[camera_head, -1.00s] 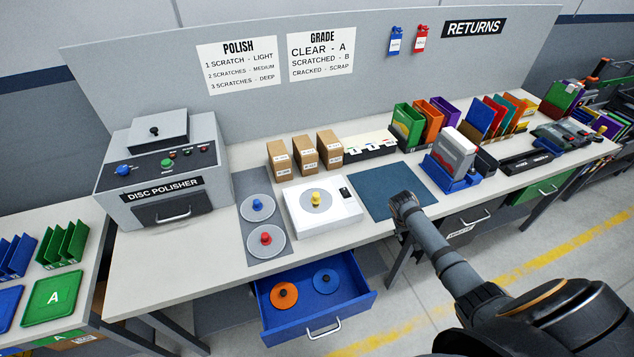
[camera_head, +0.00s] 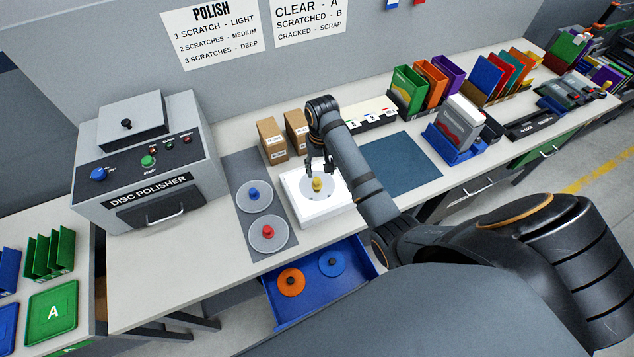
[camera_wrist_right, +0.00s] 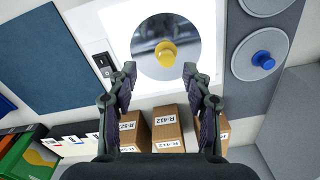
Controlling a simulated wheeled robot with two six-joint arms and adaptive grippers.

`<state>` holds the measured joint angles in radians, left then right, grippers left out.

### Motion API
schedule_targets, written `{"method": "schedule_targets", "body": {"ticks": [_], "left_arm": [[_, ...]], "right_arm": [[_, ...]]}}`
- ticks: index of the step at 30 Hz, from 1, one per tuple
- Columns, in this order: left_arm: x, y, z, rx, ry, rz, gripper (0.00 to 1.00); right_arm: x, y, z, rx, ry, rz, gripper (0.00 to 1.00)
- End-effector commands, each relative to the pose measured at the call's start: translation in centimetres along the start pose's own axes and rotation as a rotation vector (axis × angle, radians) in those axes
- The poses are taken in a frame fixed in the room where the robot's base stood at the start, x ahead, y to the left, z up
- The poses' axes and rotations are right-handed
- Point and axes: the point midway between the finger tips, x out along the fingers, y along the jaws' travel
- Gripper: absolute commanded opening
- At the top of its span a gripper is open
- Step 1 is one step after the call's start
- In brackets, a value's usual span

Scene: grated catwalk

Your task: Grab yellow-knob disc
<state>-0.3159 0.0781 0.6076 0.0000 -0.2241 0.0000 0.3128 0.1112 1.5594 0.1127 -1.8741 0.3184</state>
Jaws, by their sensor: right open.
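The yellow-knob disc (camera_head: 327,188) lies on a white lit box (camera_head: 303,215) on the bench. In the right wrist view its yellow knob (camera_wrist_right: 165,54) stands on the round grey disc, ahead of and between the fingertips. My right gripper (camera_head: 318,168) is just above and behind the knob, apart from it. In the right wrist view the right gripper (camera_wrist_right: 160,72) is open and empty, with one finger on each side of the knob's line. My left gripper is not in view.
A blue-knob disc (camera_head: 253,194) and a red-knob disc (camera_head: 268,233) lie on a grey mat to the left. Cardboard boxes (camera_head: 271,141) stand behind. An open blue drawer (camera_head: 311,283) holds orange and blue discs. A dark blue mat (camera_head: 402,169) is clear.

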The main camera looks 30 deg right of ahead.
Motion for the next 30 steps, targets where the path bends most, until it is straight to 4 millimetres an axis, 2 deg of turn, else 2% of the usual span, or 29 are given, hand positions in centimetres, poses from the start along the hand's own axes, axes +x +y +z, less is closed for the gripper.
{"method": "schedule_targets", "body": {"ticks": [2, 5, 8, 12, 14, 19, 22, 26, 27, 30], "left_arm": [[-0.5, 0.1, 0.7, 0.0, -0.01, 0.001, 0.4], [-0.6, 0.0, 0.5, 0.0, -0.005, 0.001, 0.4], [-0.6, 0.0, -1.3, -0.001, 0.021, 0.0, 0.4], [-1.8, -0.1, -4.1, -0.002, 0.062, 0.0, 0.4], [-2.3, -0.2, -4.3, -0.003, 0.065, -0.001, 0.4], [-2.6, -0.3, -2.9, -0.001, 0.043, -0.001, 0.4], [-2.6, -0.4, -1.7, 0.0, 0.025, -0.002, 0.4], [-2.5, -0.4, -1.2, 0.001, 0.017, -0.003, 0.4], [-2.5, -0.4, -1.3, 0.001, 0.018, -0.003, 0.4], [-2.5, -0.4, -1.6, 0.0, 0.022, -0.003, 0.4]], "right_arm": [[1.0, 0.0, 0.0, 0.0, -0.001, 0.0, 0.5], [1.8, 0.0, 0.0, -0.001, 0.001, 0.001, 0.5], [2.0, 0.0, -0.1, -0.001, 0.002, 0.001, 0.5], [3.2, -0.4, -0.2, -0.001, -0.003, 0.002, 0.5], [4.2, -0.7, -0.4, -0.001, -0.003, 0.001, 0.5], [6.7, -0.8, -0.6, 0.0, 0.001, 0.001, 0.5], [7.1, -0.7, -0.6, 0.0, 0.002, 0.001, 0.5], [7.2, -0.7, -0.6, 0.0, 0.003, 0.001, 0.5], [7.2, -0.7, -0.6, 0.0, 0.003, 0.001, 0.49], [7.2, -0.7, -0.6, 0.0, 0.003, 0.001, 0.35]]}}
